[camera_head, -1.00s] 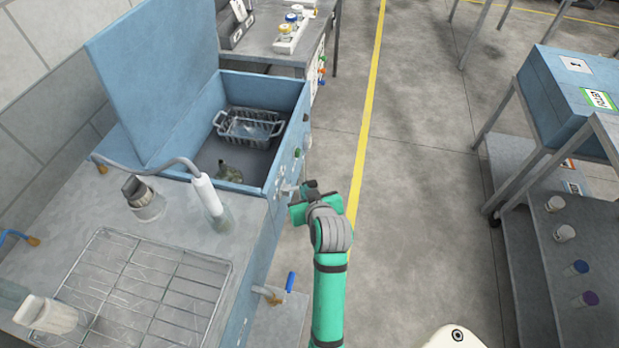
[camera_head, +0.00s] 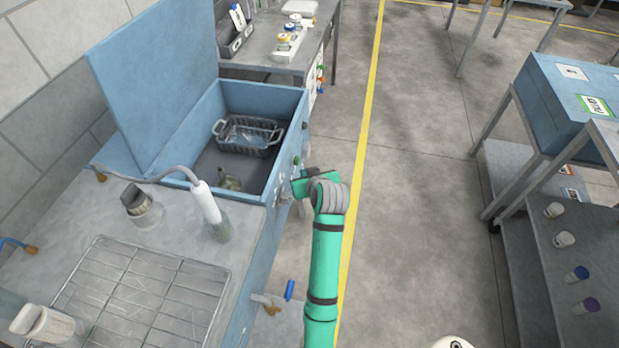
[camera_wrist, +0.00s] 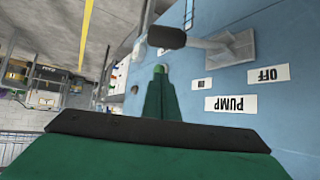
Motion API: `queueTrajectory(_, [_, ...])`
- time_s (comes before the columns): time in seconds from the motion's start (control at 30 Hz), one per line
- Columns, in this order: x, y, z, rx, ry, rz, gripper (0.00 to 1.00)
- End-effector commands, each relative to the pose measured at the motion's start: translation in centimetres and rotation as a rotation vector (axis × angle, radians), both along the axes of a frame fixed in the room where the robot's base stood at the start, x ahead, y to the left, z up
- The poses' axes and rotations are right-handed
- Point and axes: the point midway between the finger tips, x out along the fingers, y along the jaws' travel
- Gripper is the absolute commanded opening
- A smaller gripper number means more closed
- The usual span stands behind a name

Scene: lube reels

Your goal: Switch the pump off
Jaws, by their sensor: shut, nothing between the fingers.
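In the wrist view, the pump switch is a grey lever (camera_wrist: 205,44) with a black knob (camera_wrist: 167,37) on a blue wall. It points left, to the ON label's (camera_wrist: 201,83) side and away from the OFF label (camera_wrist: 268,73). A PUMP label (camera_wrist: 230,103) is by it; all read upside down. My gripper (camera_wrist: 160,70) is shut and empty, its green tip close to the knob; I cannot tell whether they touch. In the head view, my wrist is at the front of the blue washer tank (camera_head: 262,90) and largely hides the switch and fingertips.
The tank's lid (camera_head: 150,80) stands open, with a wire basket (camera_head: 247,135) inside. A blue-handled valve (camera_head: 289,290) sticks out nearer the camera. A grey shelf cart (camera_head: 560,210) stands at the right. The floor between is clear.

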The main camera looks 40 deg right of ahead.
Motion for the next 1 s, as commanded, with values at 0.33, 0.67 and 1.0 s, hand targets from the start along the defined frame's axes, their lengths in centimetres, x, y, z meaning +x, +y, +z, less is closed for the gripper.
queueTrajectory(0.33, [-2.0, 0.7, -2.3, -0.001, 0.000, 0.000, 0.00])
queueTrajectory(0.67, [-2.6, 0.9, -2.6, -0.001, -0.001, 0.001, 0.00])
queueTrajectory(1.0, [-2.9, 0.6, -2.7, -0.001, 0.001, -0.020, 0.00])
